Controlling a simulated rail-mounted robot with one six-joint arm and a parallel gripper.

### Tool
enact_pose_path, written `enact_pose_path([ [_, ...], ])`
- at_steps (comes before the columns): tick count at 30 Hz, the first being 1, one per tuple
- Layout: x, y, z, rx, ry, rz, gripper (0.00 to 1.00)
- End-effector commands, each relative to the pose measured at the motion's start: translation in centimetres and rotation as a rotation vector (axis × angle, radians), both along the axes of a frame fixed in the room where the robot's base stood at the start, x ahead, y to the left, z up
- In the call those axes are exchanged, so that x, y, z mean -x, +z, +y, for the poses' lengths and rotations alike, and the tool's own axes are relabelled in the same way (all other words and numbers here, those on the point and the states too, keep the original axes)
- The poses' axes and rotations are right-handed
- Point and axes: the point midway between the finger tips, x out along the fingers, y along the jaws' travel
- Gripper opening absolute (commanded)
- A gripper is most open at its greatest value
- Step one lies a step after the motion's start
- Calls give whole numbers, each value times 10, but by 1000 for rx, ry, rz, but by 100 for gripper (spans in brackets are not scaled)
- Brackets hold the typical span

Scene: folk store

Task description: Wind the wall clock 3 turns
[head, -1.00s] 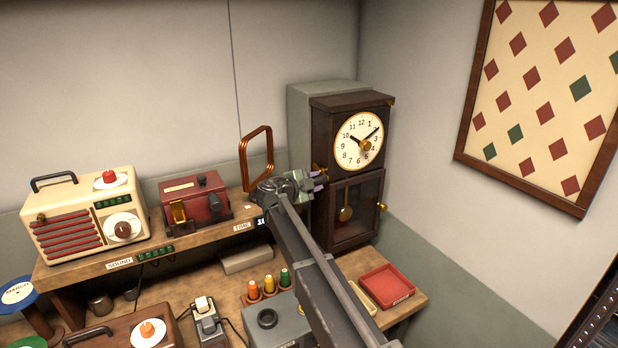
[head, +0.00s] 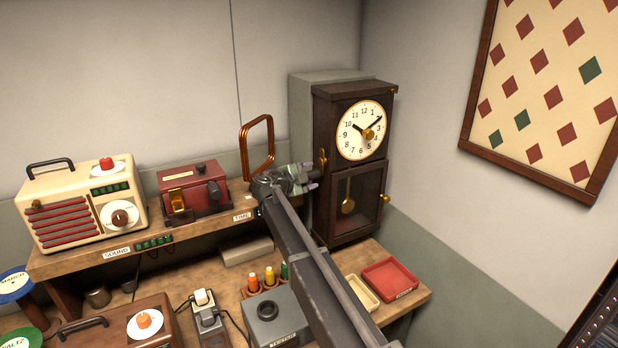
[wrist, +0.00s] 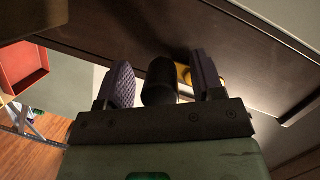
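The dark wooden wall clock (head: 349,165) stands upright at the back right in the head view, with a cream dial (head: 360,131) and a pendulum behind its lower door. A brass winding key (head: 322,160) sticks out of its left side, its flat part looking upright. My gripper (head: 308,181) is beside that side, just below and left of the key, and seems apart from it. In the wrist view the purple finger pads (wrist: 163,82) are spread, with a dark cylinder between them. Brass (wrist: 184,75) shows partly hidden behind the right finger.
A copper loop (head: 257,146) stands on the shelf just left of my gripper. A red box with a crank (head: 192,195) and a cream radio (head: 85,205) are farther left. A red tray (head: 390,278) lies on the bench below the clock.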

Motion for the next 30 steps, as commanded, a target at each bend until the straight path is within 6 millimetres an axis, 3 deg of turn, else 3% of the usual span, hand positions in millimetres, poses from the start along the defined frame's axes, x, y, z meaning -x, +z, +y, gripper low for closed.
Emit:
enact_pose_path([
  [17, 2, 1, 1, 0, 0, 0, 72],
  [30, 35, 8, 30, 0, 1, 0, 72],
])
